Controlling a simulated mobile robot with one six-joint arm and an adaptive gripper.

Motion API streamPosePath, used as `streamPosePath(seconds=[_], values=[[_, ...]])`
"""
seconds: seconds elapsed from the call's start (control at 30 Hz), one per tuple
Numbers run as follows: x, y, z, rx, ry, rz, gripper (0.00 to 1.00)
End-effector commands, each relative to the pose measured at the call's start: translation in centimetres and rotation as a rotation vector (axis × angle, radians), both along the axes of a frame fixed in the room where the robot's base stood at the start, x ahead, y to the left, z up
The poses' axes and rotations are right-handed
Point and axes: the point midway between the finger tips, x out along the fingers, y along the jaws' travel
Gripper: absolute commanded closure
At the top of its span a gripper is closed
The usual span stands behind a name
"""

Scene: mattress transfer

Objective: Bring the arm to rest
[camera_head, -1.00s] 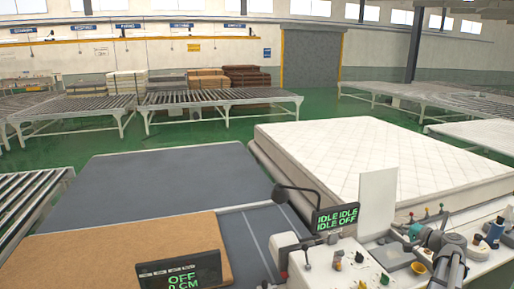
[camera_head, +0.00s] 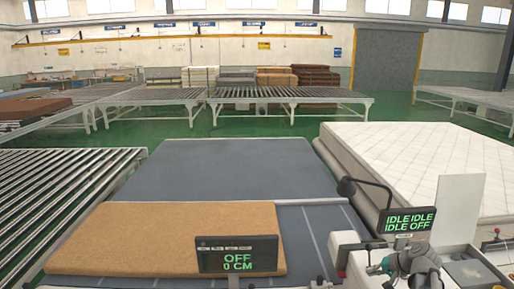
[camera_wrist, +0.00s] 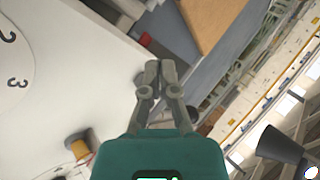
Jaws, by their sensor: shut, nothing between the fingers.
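My gripper (camera_wrist: 159,72) is in the middle of the wrist view. Its two fingers meet at the tips with nothing between them. It points over a white surface (camera_wrist: 60,85) marked with black digits. In the head view my arm shows at the lower right, beside the control desk; its fingertips cannot be made out there.
A brown board (camera_head: 170,225) lies on the dark conveyor (camera_head: 220,165). A white mattress (camera_head: 420,160) lies at the right. Display screens (camera_head: 238,256) and (camera_head: 407,220) read OFF, 0 CM and IDLE. Roller tables (camera_head: 60,190) stand left and behind. Green floor is open beyond the conveyor.

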Motion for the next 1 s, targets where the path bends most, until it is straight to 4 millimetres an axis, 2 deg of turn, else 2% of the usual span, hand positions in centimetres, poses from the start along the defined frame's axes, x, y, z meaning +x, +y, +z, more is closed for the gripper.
streamPosePath(seconds=[0.03, 0.1, 0.5, 0.8, 1.0], values=[[-0.4, 1.7, -1.1, -0.024, 0.022, 0.034, 1.00], [-0.7, 3.5, -2.1, -0.061, 0.050, 0.073, 1.00], [-3.8, 12.1, -7.2, -0.284, 0.198, 0.290, 1.00], [-6.8, 17.1, -10.2, -0.469, 0.284, 0.439, 1.00], [-8.7, 19.5, -11.6, -0.588, 0.328, 0.520, 1.00]])
